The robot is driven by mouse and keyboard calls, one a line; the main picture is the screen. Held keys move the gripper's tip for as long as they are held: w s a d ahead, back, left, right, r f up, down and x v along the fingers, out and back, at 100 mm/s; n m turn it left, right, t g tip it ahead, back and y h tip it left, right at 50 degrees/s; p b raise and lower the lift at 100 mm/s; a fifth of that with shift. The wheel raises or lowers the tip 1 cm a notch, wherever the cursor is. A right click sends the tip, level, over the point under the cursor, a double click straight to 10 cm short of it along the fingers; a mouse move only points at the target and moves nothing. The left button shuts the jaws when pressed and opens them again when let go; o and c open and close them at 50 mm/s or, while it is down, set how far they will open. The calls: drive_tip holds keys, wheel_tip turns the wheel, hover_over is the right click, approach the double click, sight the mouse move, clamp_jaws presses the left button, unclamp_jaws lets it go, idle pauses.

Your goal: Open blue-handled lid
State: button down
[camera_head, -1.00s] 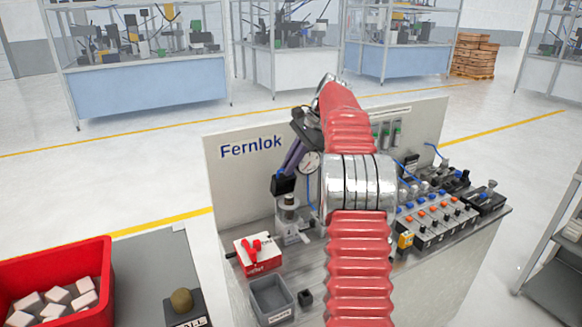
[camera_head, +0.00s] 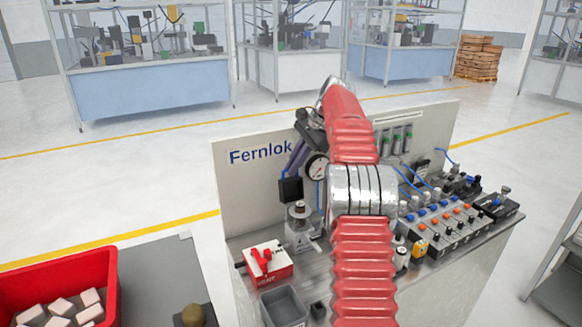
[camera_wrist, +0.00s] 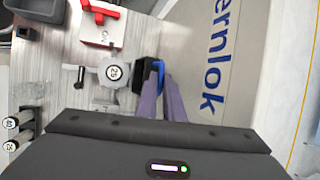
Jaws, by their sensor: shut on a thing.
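A black box-like block (camera_head: 290,189) is at the Fernlok back panel in the head view, just left of a gauge. In the wrist view, the black block (camera_wrist: 146,77) has a blue handle (camera_wrist: 158,74) on its panel side. My gripper (camera_wrist: 164,88) has its two purple fingers shut on the blue handle. In the head view my gripper (camera_head: 292,172) comes down to the block from above. The fingers hide part of the handle, and I cannot tell how far the lid stands open.
A metal post with a round weight (camera_head: 300,210) stands close beside the block. A white box with a red lever (camera_head: 267,262) and a grey bin (camera_head: 284,307) are in front. A row of knobs (camera_head: 440,222) fills the bench's right. A red crate (camera_head: 112,287) is at left.

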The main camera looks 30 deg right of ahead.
drive_tip(key=shift+w+a+r, duration=0.1)
drive_tip(key=shift+a+r, duration=0.05)
drive_tip(key=shift+r, duration=0.15)
drive_tip(key=c, duration=1.9)
unclamp_jaws()
drive_tip(key=shift+f, duration=0.1)
drive_tip(key=v, duration=0.7)
drive_tip(key=shift+s, duration=0.25)
drive_tip(key=shift+c, duration=0.2)
